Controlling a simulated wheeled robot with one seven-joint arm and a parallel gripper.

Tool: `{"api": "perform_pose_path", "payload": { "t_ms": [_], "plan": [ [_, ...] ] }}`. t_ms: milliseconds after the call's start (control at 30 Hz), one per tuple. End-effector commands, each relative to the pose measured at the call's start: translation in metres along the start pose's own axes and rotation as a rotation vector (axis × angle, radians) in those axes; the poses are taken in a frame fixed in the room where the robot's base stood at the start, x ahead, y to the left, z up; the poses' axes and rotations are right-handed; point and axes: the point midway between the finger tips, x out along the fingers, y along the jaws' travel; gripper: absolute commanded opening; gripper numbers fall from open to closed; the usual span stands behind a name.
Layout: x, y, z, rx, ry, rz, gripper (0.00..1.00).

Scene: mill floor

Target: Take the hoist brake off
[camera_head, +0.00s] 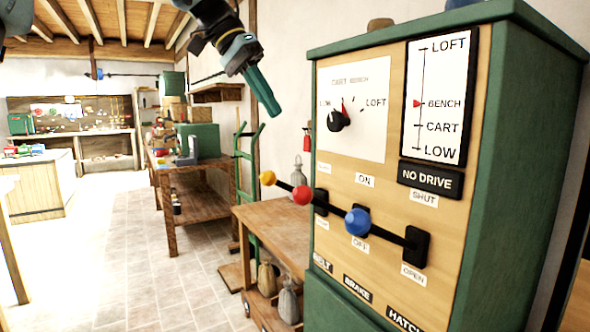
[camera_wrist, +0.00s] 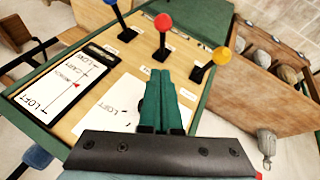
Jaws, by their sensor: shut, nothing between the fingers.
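The green control cabinet (camera_head: 525,180) stands at the right with a wooden front. The red-knobbed lever (camera_head: 302,195) is the middle of three, above the BRAKE plate (camera_head: 357,289); it sticks out from the panel, with ON and OFF labels near its mount. It also shows in the wrist view (camera_wrist: 162,22). The yellow knob (camera_head: 268,178) is on the BELT lever and the blue knob (camera_head: 357,222) on the HATCH lever, which partly hides the brake lever's mount. My gripper (camera_head: 270,100) is shut and empty, above and left of the levers, apart from them.
The gauge (camera_head: 435,100) has its red pointer at BENCH, above a NO DRIVE plate (camera_head: 430,178). A black selector knob (camera_head: 339,118) sits left of it. A wooden bench (camera_head: 270,225) with sacks stands beside the cabinet. The tiled floor (camera_head: 150,260) at left is clear.

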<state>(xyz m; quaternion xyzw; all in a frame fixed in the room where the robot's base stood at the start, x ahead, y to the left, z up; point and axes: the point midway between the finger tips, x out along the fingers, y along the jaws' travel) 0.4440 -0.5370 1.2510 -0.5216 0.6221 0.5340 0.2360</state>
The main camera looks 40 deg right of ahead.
Motion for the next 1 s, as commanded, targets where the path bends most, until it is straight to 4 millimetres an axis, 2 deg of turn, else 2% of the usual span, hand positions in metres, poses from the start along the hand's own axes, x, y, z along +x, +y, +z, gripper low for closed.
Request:
{"api": "perform_pose_path", "payload": {
  "t_ms": [200, 333, 800, 1000],
  "plan": [
    [0.002, -0.001, 0.0, -0.002, 0.0, -0.001, 0.0],
    [0.014, 0.0, 0.001, -0.003, -0.001, 0.0, 0.0],
    [0.104, 0.0, 0.003, -0.004, -0.003, -0.001, 0.0],
    [0.12, -0.001, 0.021, -0.004, 0.0, -0.002, 0.0]
  ]
}}
